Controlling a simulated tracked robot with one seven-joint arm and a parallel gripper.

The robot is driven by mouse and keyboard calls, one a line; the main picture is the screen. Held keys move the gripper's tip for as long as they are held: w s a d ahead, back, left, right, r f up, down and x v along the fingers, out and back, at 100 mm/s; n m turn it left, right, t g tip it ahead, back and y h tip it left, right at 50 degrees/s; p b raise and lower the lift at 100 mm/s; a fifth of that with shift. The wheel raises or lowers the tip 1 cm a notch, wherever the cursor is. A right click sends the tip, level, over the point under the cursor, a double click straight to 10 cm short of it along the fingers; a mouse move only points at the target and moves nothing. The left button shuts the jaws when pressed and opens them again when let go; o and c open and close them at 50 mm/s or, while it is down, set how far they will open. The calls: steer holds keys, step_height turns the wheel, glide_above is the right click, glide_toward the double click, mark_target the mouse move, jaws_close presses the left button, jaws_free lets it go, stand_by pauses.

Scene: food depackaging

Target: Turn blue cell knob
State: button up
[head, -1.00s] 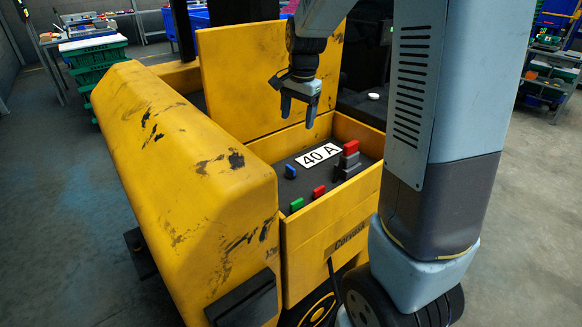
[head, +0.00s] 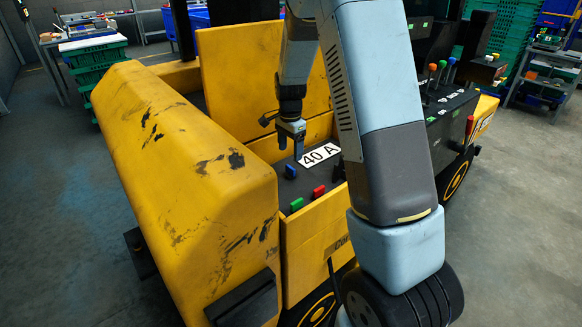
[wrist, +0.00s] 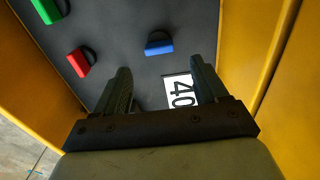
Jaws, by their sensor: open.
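The blue cell knob (head: 290,171) stands on the dark panel inside the yellow machine's open compartment. In the wrist view the blue knob (wrist: 159,46) lies ahead of and between the two fingers, apart from them. My gripper (head: 291,153) is open and empty, pointing down just above the blue knob in the head view.
The red knob (head: 319,191) and green knob (head: 296,204) sit nearer the panel's front. The "40 A" label (head: 319,155) lies right of the blue knob. Yellow compartment walls (wrist: 268,50) bound the panel. The stacked red and grey block is hidden behind my arm.

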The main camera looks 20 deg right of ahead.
mark_target(290, 167)
step_height(290, 167, down, 8)
steer(key=shift+r, duration=0.2)
steer(key=shift+c, duration=0.2)
steer(key=c, duration=1)
